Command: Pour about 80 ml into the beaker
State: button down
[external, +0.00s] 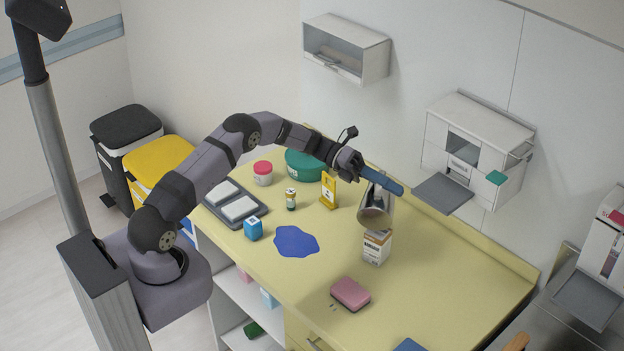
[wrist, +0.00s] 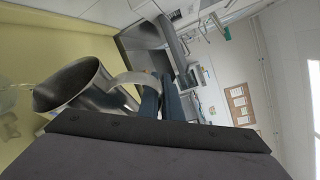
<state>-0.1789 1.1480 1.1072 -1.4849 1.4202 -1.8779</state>
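A metal jug (external: 376,207) hangs tilted above the table, its mouth facing down toward the front. My gripper (external: 382,181) has its blue fingers on the jug's handle. In the wrist view the jug (wrist: 88,92) is at the left, mouth to the left, and its pale handle runs to the fingers (wrist: 163,98), which are closed around it. A faint clear shape (wrist: 10,100) at the left edge of the wrist view may be the beaker. I cannot make out the beaker in the external view, nor any stream or liquid level.
A white and orange carton (external: 377,247) stands just below the jug. Wall cabinets (external: 475,140) are behind. The front right tabletop is mostly clear.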

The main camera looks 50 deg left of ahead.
aim_at(383, 212)
jog(key=shift+w+a+b, duration=0.1)
jog(key=shift+w+b, duration=0.05)
jog(key=shift+b, duration=0.2)
jog(key=shift+n+b, duration=0.3)
jog(key=shift+b, duration=0.1)
dwell(0.3)
jog(key=shift+f+b, duration=0.1)
jog(key=shift+b, duration=0.35)
jog(key=shift+r+p, duration=0.25)
jog(key=shift+p, duration=0.1)
jog(key=s+p, duration=0.1)
jog(key=s+d+m+p, duration=0.1)
jog(key=p, duration=0.1)
jog(key=shift+s+d+r, duration=0.1)
jog(key=shift+s+r, duration=0.05)
jog(key=shift+s, duration=0.25)
jog(key=shift+s+f, duration=0.1)
jog(key=shift+f, duration=0.15)
jog(key=shift+s+d+r+m+y+p, duration=0.2)
jog(key=shift+s+d+m+y+p, duration=0.35)
jog(key=shift+p, duration=0.5)
jog(key=shift+s+d+f+m+y+p, duration=0.15)
jog(key=shift+s+f+m+p, duration=0.1)
jog(key=shift+s+m, duration=0.2)
jog(key=shift+s+d+f+m+y+p, duration=0.1)
jog(key=shift+s+f+m+p, duration=0.1)
jog(key=shift+s+m, duration=0.2)
